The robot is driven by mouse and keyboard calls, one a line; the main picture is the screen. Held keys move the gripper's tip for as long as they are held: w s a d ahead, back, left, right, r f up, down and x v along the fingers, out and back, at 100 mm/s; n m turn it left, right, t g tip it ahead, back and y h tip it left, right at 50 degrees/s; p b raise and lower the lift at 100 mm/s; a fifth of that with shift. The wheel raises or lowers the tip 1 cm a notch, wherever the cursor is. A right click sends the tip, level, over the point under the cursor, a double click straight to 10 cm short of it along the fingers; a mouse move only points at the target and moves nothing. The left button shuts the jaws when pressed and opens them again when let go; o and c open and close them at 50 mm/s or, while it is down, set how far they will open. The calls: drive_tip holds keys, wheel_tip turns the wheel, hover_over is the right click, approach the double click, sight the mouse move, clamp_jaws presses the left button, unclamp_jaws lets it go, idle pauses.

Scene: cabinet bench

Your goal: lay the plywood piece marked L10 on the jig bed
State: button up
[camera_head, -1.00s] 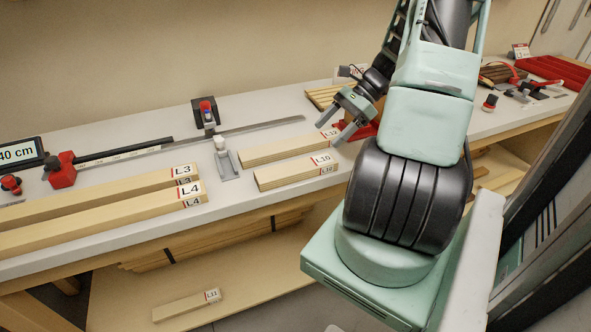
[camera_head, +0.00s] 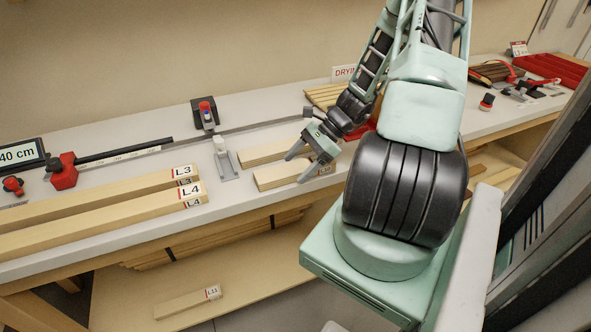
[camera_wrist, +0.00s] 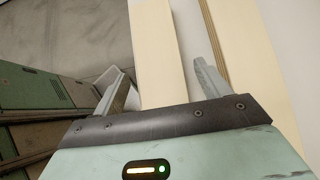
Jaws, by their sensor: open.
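The plywood piece marked L10 (camera_head: 272,177) lies flat at the front edge of the bench; my gripper partly covers its label end. My gripper (camera_head: 297,167) is open over that piece, near its right end. In the wrist view the open fingers (camera_wrist: 157,68) straddle a pale board (camera_wrist: 157,35), which appears to be the L10 piece; its label is out of sight there. I cannot tell whether the fingers touch it. What seems to be the jig bed is the thin grey metal strip (camera_head: 262,126) behind the boards, beside a black rail (camera_head: 122,151).
Another short board (camera_head: 258,154) lies just behind L10. Long boards L3 (camera_head: 100,196) and L4 (camera_head: 100,222) lie at left. A metal clamp (camera_head: 225,160), a red clamp (camera_head: 62,172) and a knobbed stop (camera_head: 206,115) stand nearby. Board L11 (camera_head: 185,303) lies on the lower shelf.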

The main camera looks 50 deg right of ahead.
drive_tip(key=shift+c, duration=0.2)
drive_tip(key=c, duration=1.2)
drive_tip(key=shift+r, duration=0.1)
